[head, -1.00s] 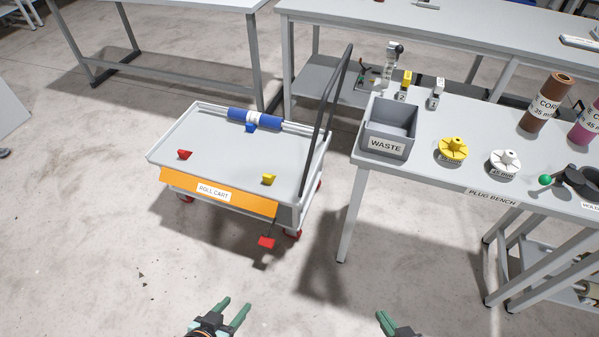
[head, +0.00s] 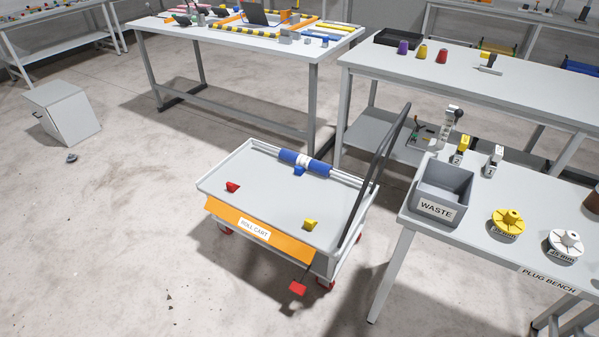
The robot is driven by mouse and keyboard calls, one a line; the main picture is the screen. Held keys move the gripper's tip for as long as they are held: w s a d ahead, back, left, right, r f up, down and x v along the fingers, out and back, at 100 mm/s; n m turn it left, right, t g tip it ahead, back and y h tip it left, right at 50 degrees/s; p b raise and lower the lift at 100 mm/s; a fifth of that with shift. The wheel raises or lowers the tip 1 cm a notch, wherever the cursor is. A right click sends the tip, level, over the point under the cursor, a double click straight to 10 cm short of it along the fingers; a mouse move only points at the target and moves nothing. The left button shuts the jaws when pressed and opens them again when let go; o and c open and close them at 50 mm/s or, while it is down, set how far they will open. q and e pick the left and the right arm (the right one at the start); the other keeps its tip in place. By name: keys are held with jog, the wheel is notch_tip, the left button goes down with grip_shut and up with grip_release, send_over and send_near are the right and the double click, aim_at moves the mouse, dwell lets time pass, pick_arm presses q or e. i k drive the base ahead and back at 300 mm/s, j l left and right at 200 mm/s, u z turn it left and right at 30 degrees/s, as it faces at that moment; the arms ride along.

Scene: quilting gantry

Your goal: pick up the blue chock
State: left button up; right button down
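The blue chock (head: 299,171) is a small blue block on the roll cart's (head: 270,208) grey top, near its back edge. I cannot tell whether the two touch. A red chock (head: 232,187) lies at the left of the cart top and a yellow chock (head: 310,224) at the front right. Neither of my grippers shows in the head view now.
The cart's dark push handle (head: 372,178) rises on its right side. The plug bench (head: 482,237) with a grey waste bin (head: 440,190) stands close to the right. More tables stand behind.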

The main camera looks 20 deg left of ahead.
aim_at(298, 171)
jog(key=i+j+u, duration=0.1)
jog(key=i+j, duration=0.4)
jog(key=j, duration=0.15)
jog(key=i+j+u, duration=0.1)
jog(key=i+j, duration=0.4)
jog(key=j, duration=0.1)
